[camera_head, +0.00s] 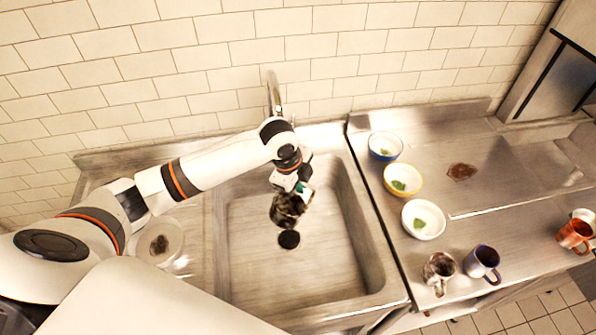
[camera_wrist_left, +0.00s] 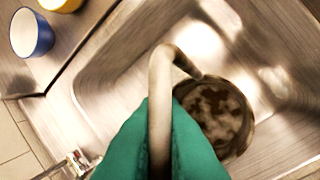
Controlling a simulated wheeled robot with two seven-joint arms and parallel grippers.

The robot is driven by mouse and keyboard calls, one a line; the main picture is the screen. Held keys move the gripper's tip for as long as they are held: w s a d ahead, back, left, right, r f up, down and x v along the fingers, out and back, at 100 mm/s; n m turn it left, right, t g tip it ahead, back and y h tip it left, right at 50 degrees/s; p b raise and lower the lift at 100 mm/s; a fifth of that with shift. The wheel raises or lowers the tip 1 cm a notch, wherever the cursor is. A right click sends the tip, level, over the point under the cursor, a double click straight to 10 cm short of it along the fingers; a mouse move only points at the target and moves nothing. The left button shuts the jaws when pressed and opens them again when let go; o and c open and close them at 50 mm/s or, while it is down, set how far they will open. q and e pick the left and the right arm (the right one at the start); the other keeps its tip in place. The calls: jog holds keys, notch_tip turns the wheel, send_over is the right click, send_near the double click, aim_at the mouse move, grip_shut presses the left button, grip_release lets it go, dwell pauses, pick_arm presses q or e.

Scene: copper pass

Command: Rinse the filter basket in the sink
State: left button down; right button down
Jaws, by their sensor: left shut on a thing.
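The filter basket (camera_head: 287,208), dark with brown mottled residue, hangs over the sink basin (camera_head: 334,271). The tap (camera_head: 273,93) stands at the back of the sink. I see no clear water stream. My right gripper is not in view.
A dark round drain (camera_head: 289,240) shows on the basin floor. A pale round container with brown residue (camera_head: 160,242) stands left. Right of the sink are a blue bowl (camera_head: 385,146), a yellow bowl (camera_head: 403,180), a white bowl (camera_head: 423,220) and several mugs. Tiled wall closes the back.

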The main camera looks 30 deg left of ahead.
aim_at(298, 203)
pick_arm(q)
jog(key=shift+a+f, duration=0.2)
jog(key=shift+f, duration=3.9)
notch_tip(298, 203, down, 5)
jog(key=b, duration=0.3)
jog(key=shift+r+b, duration=0.1)
jog(key=shift+b, duration=0.2)
notch_tip(298, 203, down, 10)
jog(key=b, duration=1)
jog(key=shift+r, duration=0.1)
notch_tip(298, 203, up, 12)
jog(key=p, duration=1.1)
jog(key=shift+f+p, duration=0.25)
jog(key=shift+p, duration=0.1)
jog(key=shift+r+p, duration=0.95)
jog(key=shift+r, duration=4.65)
